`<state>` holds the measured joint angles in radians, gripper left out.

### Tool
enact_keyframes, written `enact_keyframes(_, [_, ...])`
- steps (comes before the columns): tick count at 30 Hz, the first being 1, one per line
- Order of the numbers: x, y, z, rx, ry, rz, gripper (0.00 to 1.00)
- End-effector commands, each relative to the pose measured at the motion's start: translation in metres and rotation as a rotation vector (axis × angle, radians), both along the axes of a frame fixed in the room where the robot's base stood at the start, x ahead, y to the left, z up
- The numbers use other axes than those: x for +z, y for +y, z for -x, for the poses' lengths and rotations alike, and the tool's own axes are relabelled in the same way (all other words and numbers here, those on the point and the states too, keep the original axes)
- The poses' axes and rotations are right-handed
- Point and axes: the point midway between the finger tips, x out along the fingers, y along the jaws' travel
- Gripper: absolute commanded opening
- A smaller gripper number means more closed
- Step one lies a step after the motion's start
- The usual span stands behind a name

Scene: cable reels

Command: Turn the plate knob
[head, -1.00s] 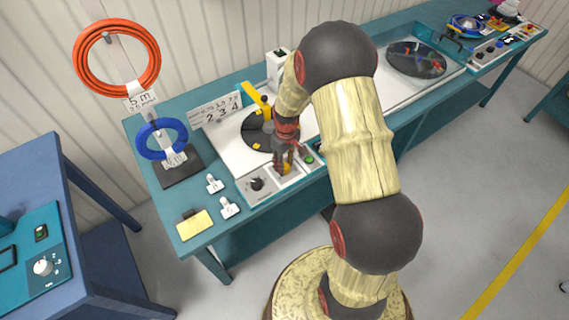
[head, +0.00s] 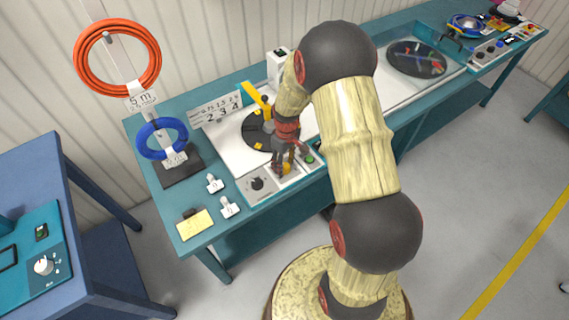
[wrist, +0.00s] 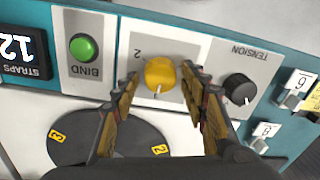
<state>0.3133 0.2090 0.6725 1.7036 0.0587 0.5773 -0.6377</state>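The yellow plate knob (wrist: 160,73) sits on a pale panel marked "2" in the wrist view, with a white pointer line on its near side. My gripper (wrist: 163,79) is open, with one finger to the left of the knob and one to the right. Gaps show between the knob and both fingers. In the head view my gripper (head: 284,162) is low over the front panel, and the knob (head: 286,169) shows partly between the fingers. The black round plate (wrist: 110,145) with yellow numbered marks lies beside the panel.
The black tension knob (wrist: 238,88) is close to the right finger. The green bind button (wrist: 84,47) and the straps display (wrist: 18,45) are to the left. White tags (head: 229,207), a blue coil (head: 162,139) and a yellow arm (head: 257,97) are also on the bench.

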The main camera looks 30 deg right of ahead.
Motion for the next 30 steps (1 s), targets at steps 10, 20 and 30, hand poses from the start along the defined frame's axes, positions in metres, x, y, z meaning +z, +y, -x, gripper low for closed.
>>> enact_keyframes(10, [0.000,0.000,0.000,-0.001,0.001,-0.001,0.49])
enact_keyframes(20, [0.044,-0.002,-0.002,-0.001,-0.003,0.001,0.49])
enact_keyframes(30, [0.105,-0.004,-0.002,-0.001,-0.002,0.000,0.49])
